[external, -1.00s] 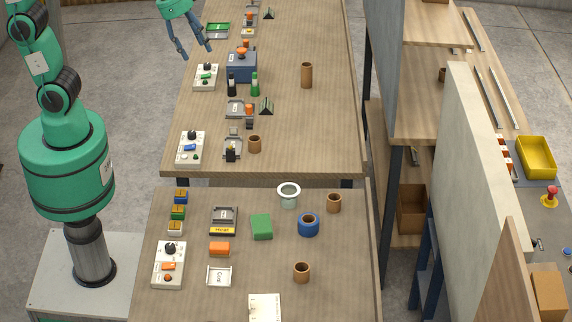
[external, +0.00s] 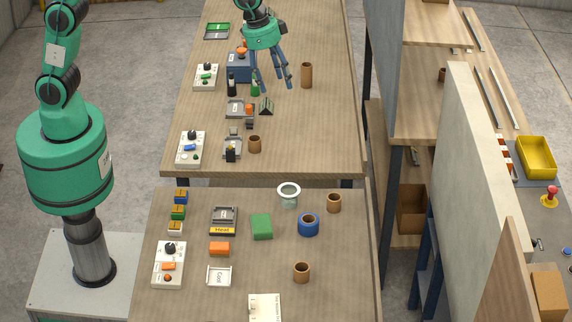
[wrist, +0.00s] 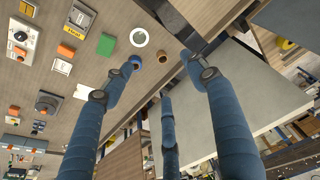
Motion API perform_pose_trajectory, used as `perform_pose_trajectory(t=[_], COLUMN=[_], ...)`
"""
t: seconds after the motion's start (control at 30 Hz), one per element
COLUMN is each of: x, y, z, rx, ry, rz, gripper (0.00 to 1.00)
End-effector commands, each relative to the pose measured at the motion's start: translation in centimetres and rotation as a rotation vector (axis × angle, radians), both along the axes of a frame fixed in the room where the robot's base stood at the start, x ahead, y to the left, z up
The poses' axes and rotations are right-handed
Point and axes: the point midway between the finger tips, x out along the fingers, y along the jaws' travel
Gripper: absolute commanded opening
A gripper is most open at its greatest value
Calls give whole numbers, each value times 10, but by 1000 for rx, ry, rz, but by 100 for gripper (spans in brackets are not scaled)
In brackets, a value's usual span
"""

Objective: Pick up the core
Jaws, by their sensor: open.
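Several brown tube-shaped cores are in view; I cannot tell which one is meant. A tall core (external: 306,75) stands upright on the far table. A shorter core (external: 254,144) stands near that table's front edge. Two more stand on the near table, one at the back right (external: 334,202) and one at the front (external: 301,272). A brown core (wrist: 162,58) also shows between the fingertips in the wrist view, apparently at a distance. My gripper (external: 274,87) is open and empty above the far table, left of the tall core in the picture.
The near table holds a blue roll (external: 308,226), a white-rimmed cup (external: 289,194), a green block (external: 262,227) and an orange block (external: 219,248). A blue machine (external: 240,67) and dark and green bottles (external: 255,88) are near my gripper. A wall (external: 482,165) stands at right.

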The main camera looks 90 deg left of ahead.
Motion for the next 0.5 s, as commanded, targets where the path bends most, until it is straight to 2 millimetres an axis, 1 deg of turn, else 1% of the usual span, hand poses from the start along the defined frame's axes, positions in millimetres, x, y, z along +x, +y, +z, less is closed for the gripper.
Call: perform_pose_trajectory(t=[0.03, 0.1, 0.27, 0.5], x=[12, 26, 57, 99], y=[-5, -10, -23, -43], z=[-9, -21, -52, -104], rx=[1, 3, 5, 10], ry=[10, 19, 40, 69], rz=[-4, -9, -20, -37], gripper=[57, 57, 57, 57])
